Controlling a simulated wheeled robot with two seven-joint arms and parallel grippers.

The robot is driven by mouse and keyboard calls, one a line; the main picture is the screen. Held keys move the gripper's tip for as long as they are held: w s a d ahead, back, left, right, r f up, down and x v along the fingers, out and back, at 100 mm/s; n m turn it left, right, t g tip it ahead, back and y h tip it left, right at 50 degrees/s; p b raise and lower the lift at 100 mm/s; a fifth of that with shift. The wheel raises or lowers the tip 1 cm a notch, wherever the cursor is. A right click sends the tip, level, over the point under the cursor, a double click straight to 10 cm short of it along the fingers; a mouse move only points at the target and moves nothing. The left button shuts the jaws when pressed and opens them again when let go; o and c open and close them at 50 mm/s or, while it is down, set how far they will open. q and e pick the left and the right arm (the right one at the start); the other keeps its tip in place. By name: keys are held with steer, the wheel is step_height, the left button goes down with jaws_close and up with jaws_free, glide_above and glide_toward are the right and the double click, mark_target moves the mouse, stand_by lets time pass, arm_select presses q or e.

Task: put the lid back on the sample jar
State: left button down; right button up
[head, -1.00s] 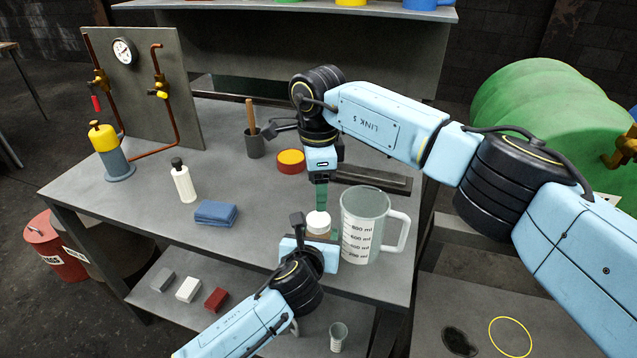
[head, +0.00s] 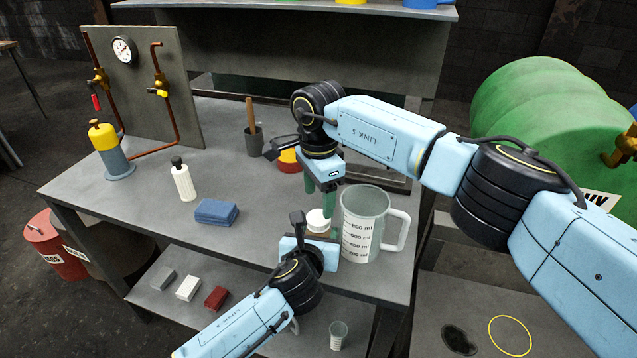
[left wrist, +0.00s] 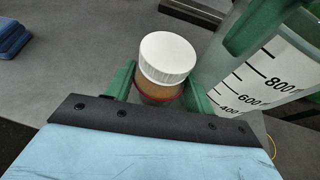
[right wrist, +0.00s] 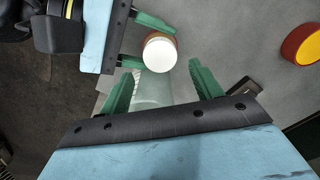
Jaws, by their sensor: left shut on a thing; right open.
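The sample jar (left wrist: 158,92) has brownish contents and a red line round it, and stands upright between my left gripper's green fingers. My left gripper (head: 317,235) is shut on the jar's body. The white lid (left wrist: 167,56) sits on top of the jar and covers its mouth; it also shows in the head view (head: 318,221) and the right wrist view (right wrist: 160,53). I cannot tell whether it is screwed tight. My right gripper (head: 319,202) is open and empty just above the lid, its fingers apart and clear of it.
A clear measuring jug (head: 362,228) stands close on the right of the jar. A red pot with a yellow top (head: 288,160) and a dark tray lie behind my right gripper.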

mark_target(319, 218)
steer(key=shift+f, duration=2.6)
steer(key=shift+c, duration=0.4)
steer(key=c, duration=0.9)
steer(key=m, duration=1.1)
steer(key=shift+m, duration=0.3)
steer(key=o, duration=1.1)
steer(key=shift+o, duration=0.2)
step_height(319, 218, up, 12)
